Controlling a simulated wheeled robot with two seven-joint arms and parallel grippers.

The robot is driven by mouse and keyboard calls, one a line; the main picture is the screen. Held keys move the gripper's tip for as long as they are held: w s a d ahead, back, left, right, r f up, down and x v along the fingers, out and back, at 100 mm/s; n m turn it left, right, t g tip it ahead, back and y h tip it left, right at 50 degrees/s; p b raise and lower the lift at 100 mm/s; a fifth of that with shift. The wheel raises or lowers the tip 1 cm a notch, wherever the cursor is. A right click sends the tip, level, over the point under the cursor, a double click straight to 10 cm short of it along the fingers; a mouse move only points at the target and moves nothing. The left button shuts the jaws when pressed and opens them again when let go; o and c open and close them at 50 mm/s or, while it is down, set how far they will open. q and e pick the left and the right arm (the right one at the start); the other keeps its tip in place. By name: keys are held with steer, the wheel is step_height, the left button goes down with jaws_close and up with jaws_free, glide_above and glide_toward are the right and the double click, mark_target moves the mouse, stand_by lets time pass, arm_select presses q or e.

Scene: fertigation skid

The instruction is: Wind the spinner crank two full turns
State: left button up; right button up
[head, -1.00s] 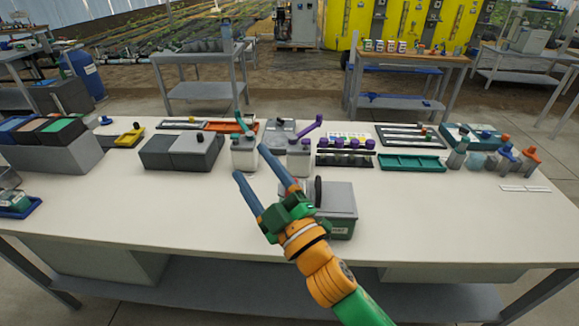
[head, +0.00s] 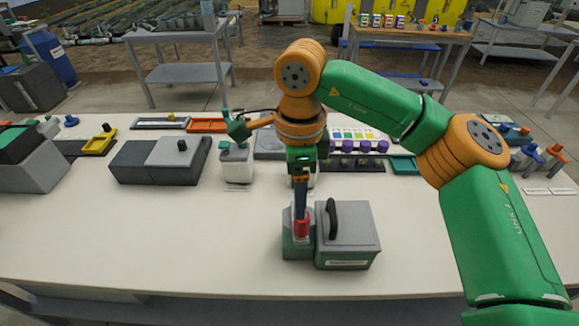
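A grey-lidded, green-based box (head: 348,247) with an upright black curved piece (head: 332,219) on its lid stands near the front middle of the table in the head view. A green block (head: 298,248) with a red knob-like part (head: 302,228) stands against its left side. I cannot tell which part is the spinner crank. My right arm reaches in from the right and my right gripper (head: 301,213) points down, its blue fingers at the red part. The fingers are seen edge-on, so their opening and grip are hidden. My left gripper is not in view.
A white container (head: 237,164) stands behind and left of the box. Grey boxes (head: 143,162) stand farther left. Purple-topped vials (head: 364,147) stand behind right. The front table surface (head: 180,235) is clear.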

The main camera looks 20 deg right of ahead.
steer(key=s+f, duration=0.2)
steer(key=shift+s+f, duration=0.15)
steer(key=shift+f, duration=0.15)
step_height(320, 180, down, 2)
steer(key=shift+s+f+p, duration=0.1)
steer(key=shift+p, duration=0.3)
steer(key=shift+w+f, duration=0.3)
steer(key=shift+w+a+f, duration=0.1)
steer(key=shift+w, duration=0.05)
steer(key=shift+s, duration=0.2)
steer(key=c, duration=0.6)
jaws_close()
steer(key=shift+c, duration=0.2)
jaws_free()
steer(key=c, duration=0.4)
steer(key=shift+w+a+r, duration=0.2)
steer(key=shift+w+a, duration=0.15)
steer(key=shift+a, duration=0.35)
steer(key=shift+w+a, duration=0.25)
steer(key=shift+a, duration=0.2)
arm_select(q)
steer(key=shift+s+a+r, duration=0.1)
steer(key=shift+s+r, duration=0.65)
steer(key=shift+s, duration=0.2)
steer(key=shift+p, duration=0.3)
